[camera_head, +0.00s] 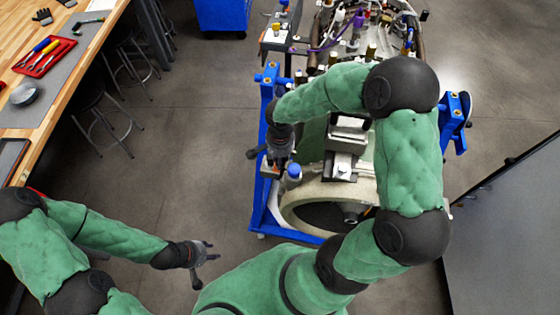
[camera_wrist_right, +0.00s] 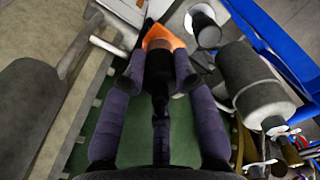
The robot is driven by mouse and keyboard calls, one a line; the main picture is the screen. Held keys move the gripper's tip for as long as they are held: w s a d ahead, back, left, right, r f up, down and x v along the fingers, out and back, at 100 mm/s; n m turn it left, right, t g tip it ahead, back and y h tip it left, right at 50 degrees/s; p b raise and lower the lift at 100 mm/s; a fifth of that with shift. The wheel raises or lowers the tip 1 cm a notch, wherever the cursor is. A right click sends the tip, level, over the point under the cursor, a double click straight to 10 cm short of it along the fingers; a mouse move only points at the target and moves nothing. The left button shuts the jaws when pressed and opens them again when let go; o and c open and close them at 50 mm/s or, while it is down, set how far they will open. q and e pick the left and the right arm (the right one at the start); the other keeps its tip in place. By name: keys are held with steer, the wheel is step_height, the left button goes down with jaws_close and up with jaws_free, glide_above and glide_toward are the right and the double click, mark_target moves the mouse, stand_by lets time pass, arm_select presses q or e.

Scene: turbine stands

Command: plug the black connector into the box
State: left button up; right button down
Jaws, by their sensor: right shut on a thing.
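My right gripper (camera_wrist_right: 160,72) is shut on the black connector (camera_wrist_right: 160,84), seen between its fingertips in the right wrist view. A dark cable runs from the connector back toward the palm. An orange part (camera_wrist_right: 165,36) lies just beyond the fingertips; whether the connector touches it I cannot tell. In the head view my right gripper (camera_head: 272,156) hangs over the left side of the turbine stand, and the connector cannot be made out there. A grey box-like unit (camera_head: 345,136) sits on the turbine to its right. My left gripper (camera_head: 206,265) is open and empty, low over the floor.
The blue stand (camera_head: 264,205) frames the turbine. A blue-capped part (camera_head: 294,171) is close to my right gripper. A wooden workbench (camera_head: 95,45) with a red tool tray (camera_head: 45,57) is at the left, with stools beside it. The floor between is clear.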

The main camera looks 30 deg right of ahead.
steer(key=shift+r+p, duration=0.35)
steer(key=shift+r, duration=0.4)
steer(key=shift+r+p, duration=0.8)
steer(key=shift+r, duration=0.55)
steer(key=shift+f, duration=0.1)
